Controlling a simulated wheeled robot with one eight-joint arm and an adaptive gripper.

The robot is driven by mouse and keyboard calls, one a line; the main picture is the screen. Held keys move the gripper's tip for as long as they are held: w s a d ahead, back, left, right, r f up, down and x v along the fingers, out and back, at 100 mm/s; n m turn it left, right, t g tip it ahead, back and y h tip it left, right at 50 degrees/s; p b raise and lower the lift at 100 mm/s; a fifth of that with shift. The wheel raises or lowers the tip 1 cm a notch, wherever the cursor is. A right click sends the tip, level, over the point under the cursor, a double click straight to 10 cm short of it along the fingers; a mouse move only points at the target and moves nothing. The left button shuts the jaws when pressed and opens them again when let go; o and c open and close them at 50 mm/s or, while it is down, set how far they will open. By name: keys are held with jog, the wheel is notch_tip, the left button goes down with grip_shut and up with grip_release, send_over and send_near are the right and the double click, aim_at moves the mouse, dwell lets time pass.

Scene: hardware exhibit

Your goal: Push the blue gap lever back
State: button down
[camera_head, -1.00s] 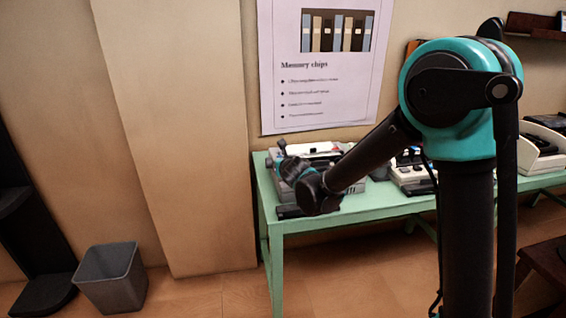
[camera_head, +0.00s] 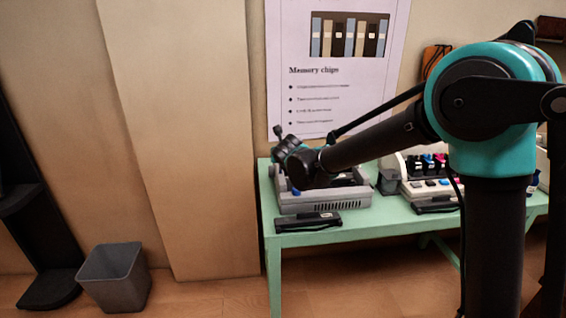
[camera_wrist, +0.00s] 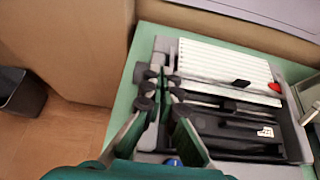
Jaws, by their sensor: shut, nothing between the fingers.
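A grey machine (camera_head: 330,200) with black parts stands on the green table. In the wrist view it shows a white ribbed panel (camera_wrist: 225,62), a red knob (camera_wrist: 275,87) and a black bar section. A small blue piece shows at its front left (camera_head: 296,192) and, partly hidden, at the bottom of the wrist view (camera_wrist: 172,162); it looks like the blue gap lever. My gripper (camera_wrist: 160,88) is shut and empty over the machine's left side, with the blue piece nearer the wrist than the fingertips. Contact cannot be told. In the head view my wrist hides the fingertips.
A black device (camera_head: 308,222) lies on the green table (camera_head: 375,232) in front of the machine. A dark cup (camera_head: 388,181) and a second machine with coloured parts (camera_head: 430,180) stand to the right. A wall pillar (camera_head: 185,130) rises left of the table; a grey bin (camera_head: 115,278) stands on the floor.

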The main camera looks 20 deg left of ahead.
jog(key=shift+w+a, duration=0.15)
jog(key=shift+w, duration=0.15)
jog(key=shift+r, duration=0.15)
jog(key=shift+s+r, duration=0.1)
jog(key=shift+r, duration=0.6)
jog(key=shift+s+r, duration=0.2)
jog(key=shift+s, duration=0.05)
jog(key=s+d+r, duration=0.1)
jog(key=s+r, duration=0.1)
jog(key=r, duration=0.3)
jog(key=s+d+r, duration=0.2)
jog(key=r, duration=0.4)
jog(key=shift+s+r, duration=0.15)
jog(key=shift+s, duration=0.15)
